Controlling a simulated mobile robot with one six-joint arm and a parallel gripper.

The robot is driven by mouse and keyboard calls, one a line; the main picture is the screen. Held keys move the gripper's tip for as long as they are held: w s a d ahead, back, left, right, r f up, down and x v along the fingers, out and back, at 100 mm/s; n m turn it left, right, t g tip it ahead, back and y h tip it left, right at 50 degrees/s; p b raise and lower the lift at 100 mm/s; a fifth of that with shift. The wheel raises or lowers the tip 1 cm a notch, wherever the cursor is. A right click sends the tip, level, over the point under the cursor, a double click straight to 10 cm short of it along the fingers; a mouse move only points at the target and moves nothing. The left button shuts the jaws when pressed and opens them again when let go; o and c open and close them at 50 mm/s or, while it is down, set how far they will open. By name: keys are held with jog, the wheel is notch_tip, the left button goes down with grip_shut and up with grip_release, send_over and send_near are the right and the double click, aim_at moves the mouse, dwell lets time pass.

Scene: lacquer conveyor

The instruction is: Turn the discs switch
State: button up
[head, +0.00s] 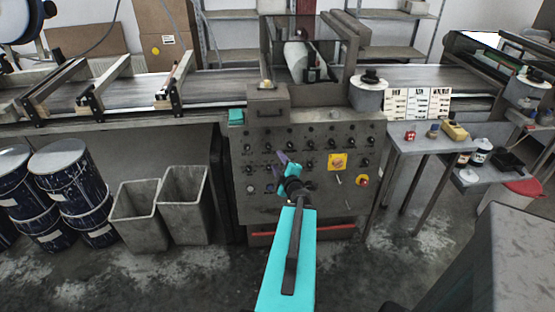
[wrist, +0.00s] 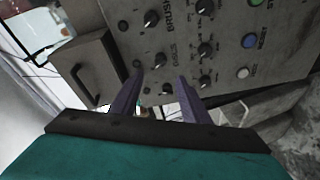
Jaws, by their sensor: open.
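The discs switch is a dark knob (wrist: 160,60) beside a printed label that reads DISCS in the wrist view. It sits on the grey control panel (head: 335,205) below the conveyor, among several similar dark knobs. My gripper (wrist: 158,80) is open, with its two purple fingers apart and nothing between them but the panel behind. The discs knob shows just beyond and between the fingertips; I cannot tell whether they touch it. In the head view my gripper (head: 284,157) is in front of the panel's middle and hides some knobs.
A BRUSH knob (wrist: 151,19) is close by. A grey box with a handle (wrist: 91,68) juts out at the left of the wrist view. A yellow switch plate (head: 338,161) is right of my gripper. Grey bins (head: 138,215) and blue drums (head: 65,185) stand left; a side table (head: 420,145) stands right.

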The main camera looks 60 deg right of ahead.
jog(key=shift+p+v, duration=0.95)
jog(key=shift+p, duration=0.5)
jog(key=shift+a, duration=0.1)
